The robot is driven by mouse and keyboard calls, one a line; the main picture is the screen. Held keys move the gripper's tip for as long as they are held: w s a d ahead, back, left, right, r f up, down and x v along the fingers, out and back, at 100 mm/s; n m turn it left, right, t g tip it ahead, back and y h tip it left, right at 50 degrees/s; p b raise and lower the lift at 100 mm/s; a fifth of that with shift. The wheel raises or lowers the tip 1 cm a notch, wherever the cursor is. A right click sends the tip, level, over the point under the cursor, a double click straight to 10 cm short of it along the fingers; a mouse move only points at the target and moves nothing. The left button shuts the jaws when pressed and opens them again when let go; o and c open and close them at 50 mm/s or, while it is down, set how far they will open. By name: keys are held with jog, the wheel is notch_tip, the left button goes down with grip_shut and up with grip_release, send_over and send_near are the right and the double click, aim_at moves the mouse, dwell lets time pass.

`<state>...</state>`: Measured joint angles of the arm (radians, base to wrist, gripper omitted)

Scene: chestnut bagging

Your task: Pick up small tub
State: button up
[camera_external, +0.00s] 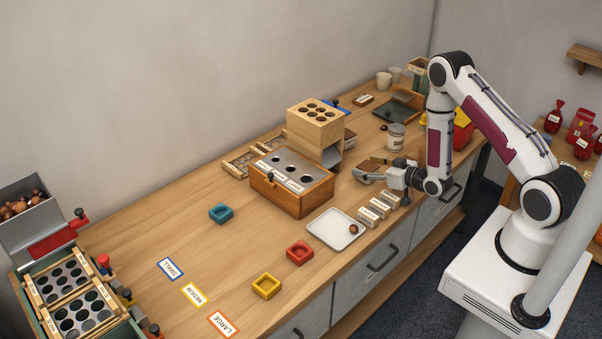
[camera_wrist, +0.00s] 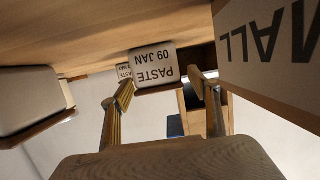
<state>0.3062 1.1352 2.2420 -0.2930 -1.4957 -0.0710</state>
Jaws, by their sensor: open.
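My gripper (camera_external: 366,177) is open and low over the right half of the bench, in front of the white jar. In the wrist view my two fingers (camera_wrist: 163,92) stand apart. A small pale tub labelled PASTE 09 JAN (camera_wrist: 153,67) shows upside down between and beyond the fingertips. A second PASTE label (camera_wrist: 124,72) shows partly behind it. I cannot tell whether the fingers touch the tub. A row of small labelled white tubs (camera_external: 367,217) stands beside the white tray in the outside view. I cannot match the wrist-view tub to one in the outside view.
A pale rounded object (camera_wrist: 28,102) is close at left. A wooden box with holes (camera_external: 310,199) and a white tray (camera_external: 325,232) flank my gripper's left. A jar (camera_external: 396,137) stands behind.

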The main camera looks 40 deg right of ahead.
aim_at(368, 166)
jog(key=shift+c, duration=0.3)
jog(key=c, duration=1.2)
jog(key=shift+c, duration=0.2)
jog(key=shift+r, duration=0.15)
jog(key=shift+r, duration=4.85)
